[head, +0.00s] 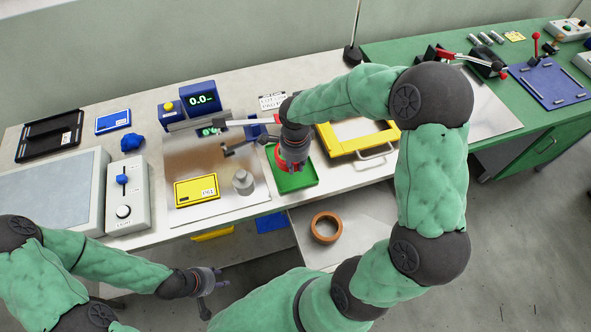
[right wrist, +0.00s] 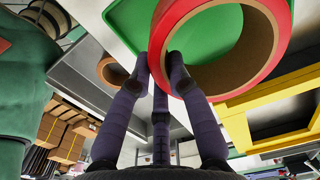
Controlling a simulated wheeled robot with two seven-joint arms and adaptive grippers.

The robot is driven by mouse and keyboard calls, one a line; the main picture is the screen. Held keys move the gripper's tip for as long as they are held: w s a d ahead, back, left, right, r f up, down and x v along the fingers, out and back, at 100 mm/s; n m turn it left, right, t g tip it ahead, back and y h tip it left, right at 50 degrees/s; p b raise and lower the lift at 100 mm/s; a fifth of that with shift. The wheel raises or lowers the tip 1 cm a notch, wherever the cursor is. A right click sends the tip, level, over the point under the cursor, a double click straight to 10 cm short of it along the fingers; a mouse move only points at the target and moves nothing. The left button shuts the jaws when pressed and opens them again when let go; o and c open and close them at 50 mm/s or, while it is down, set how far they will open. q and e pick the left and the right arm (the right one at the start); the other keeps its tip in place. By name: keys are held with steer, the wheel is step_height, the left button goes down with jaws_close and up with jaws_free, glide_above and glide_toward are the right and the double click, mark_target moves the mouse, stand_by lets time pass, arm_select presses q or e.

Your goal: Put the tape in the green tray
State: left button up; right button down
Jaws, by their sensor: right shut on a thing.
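A red roll of tape with a brown core (right wrist: 250,66) is large in the right wrist view, tilted. My right gripper (right wrist: 163,68) is shut on its rim. In the head view, my right gripper (head: 288,163) is over the green tray (head: 296,184), and only part of the red tape (head: 280,158) shows beside it. The green tray also shows behind the tape in the right wrist view (right wrist: 135,22). Whether the tape touches the tray is hard to tell. My left gripper (head: 212,290) is low at the left, empty, with its fingers apart.
A brown ring (head: 326,228) lies on a lower grey surface in front of the bench. A yellow frame (head: 356,140) is right of the tray. A metal weight (head: 243,182) and a yellow box (head: 196,190) are left of it.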

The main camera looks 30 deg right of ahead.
mark_target(296, 170)
steer(key=shift+w+d+f, duration=0.2)
steer(key=shift+w+f, duration=0.05)
steer(key=shift+f, duration=0.15)
steer(key=shift+w+f+b, duration=0.15)
steer(key=shift+f+b, duration=0.35)
steer(key=shift+f, duration=1.1)
steer(key=shift+f, duration=0.1)
steer(key=shift+f, duration=0.1)
steer(key=c, duration=1.2)
jaws_free()
steer(key=shift+r, duration=0.4)
step_height(296, 170, up, 12)
steer(key=p, duration=0.2)
steer(key=shift+f+p, duration=0.2)
steer(key=shift+p, duration=0.1)
